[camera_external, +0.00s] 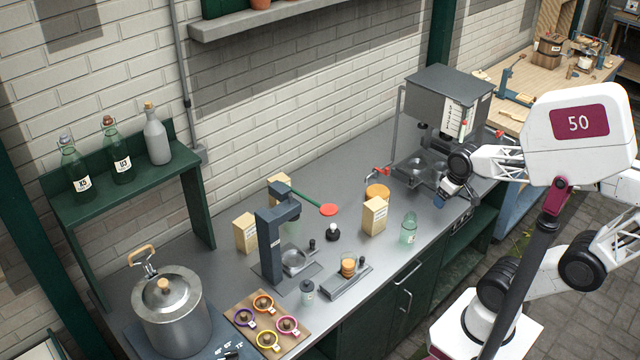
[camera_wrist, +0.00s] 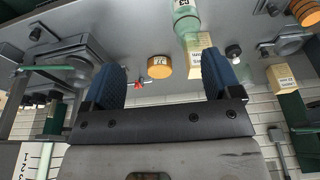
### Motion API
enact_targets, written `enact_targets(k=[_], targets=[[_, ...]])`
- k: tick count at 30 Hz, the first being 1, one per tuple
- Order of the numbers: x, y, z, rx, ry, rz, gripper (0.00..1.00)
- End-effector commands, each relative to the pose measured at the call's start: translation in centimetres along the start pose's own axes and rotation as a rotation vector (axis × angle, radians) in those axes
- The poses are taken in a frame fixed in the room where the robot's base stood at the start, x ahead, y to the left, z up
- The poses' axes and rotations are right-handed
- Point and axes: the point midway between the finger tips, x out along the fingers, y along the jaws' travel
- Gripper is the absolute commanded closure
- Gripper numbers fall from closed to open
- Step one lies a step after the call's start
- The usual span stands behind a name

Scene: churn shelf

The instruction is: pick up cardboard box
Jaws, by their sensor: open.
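Several tan cardboard boxes with printed labels stand upright on the grey counter. One box (camera_external: 374,215) is near the counter's middle, beside an orange-brown round tub (camera_external: 377,192); a second (camera_external: 245,232) is farther left, and a third (camera_external: 279,187) is partly hidden behind the dark press. My gripper (camera_external: 441,202) is to the right of the middle box, above the counter by the grey machine. In the wrist view its blue fingers (camera_wrist: 160,68) are apart with nothing held. There a box (camera_wrist: 200,48) shows partly behind the right finger, and another box (camera_wrist: 281,79) is farther right.
A green glass bottle (camera_external: 408,229) stands just right of the middle box. A dark press (camera_external: 271,245) and a green lever with a red end (camera_external: 329,209) are to its left. The grey machine (camera_external: 447,105) stands behind my gripper. A steel pot (camera_external: 170,312) is at the left.

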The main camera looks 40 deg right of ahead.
Motion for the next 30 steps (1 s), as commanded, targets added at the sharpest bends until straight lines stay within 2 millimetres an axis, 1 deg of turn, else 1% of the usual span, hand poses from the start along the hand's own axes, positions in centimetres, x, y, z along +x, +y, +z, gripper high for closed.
enact_targets(k=[1, 2, 11, 17, 20, 23, 30], targets=[[0.0, 0.0, 0.0, 0.0, 0.0, 0.0, 0.08], [0.0, 0.0, 0.0, 0.0, 0.0, 0.0, 0.06], [0.0, 0.0, -0.1, 0.002, -0.001, -0.001, 0.06], [-0.1, -0.4, -1.2, 0.036, -0.015, -0.023, 0.06], [-0.1, -0.9, -2.4, 0.072, -0.032, -0.046, 0.06], [0.0, -1.5, -4.0, 0.123, -0.054, -0.078, 0.06], [0.1, -3.4, -8.9, 0.274, -0.123, -0.168, 0.06]])
